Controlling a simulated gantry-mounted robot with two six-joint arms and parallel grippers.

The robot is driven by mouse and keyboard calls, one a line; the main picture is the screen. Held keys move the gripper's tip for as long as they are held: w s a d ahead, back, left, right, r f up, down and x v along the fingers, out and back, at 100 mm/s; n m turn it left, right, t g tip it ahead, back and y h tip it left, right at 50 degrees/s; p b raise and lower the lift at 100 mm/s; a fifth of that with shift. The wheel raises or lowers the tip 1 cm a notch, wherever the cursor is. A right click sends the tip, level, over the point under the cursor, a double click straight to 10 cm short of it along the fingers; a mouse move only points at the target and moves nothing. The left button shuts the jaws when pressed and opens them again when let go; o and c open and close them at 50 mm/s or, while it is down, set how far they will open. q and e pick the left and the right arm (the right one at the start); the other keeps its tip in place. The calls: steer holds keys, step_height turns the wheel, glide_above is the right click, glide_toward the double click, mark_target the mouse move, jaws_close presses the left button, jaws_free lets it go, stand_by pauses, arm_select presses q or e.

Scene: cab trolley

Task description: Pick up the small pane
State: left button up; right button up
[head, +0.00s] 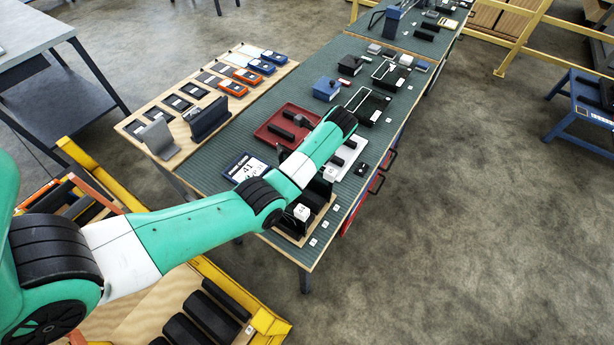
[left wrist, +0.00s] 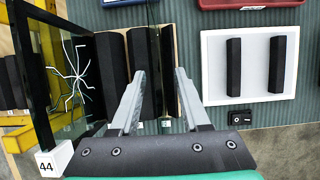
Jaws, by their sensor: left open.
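In the left wrist view a dark, narrow glass pane (left wrist: 155,50) stands nearly edge-on among black padded blocks (left wrist: 113,65). I take it for the small pane. My left gripper (left wrist: 158,75) is open, its two grey fingers on either side of this pane's lower part in the picture; whether they touch it I cannot tell. A larger dark pane with a white crack pattern (left wrist: 70,75) stands to the left, with a white block marked 44 (left wrist: 54,160) at its lower corner. In the head view my arm hides the left gripper and much of the black rack (head: 318,200).
A white tray with two black bars (left wrist: 222,85) lies right of the gripper, beside a small black switch (left wrist: 237,117). A red tray (head: 272,130) and a number card (head: 243,167) are on the green table. Yellow rails (head: 245,295) run below its left side.

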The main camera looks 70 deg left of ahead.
arm_select(q)
steer(key=x, duration=0.2)
steer(key=shift+s+f, duration=0.1)
steer(key=shift+f, duration=0.2)
jaws_close()
steer(key=shift+r, duration=0.1)
stand_by(1.0)
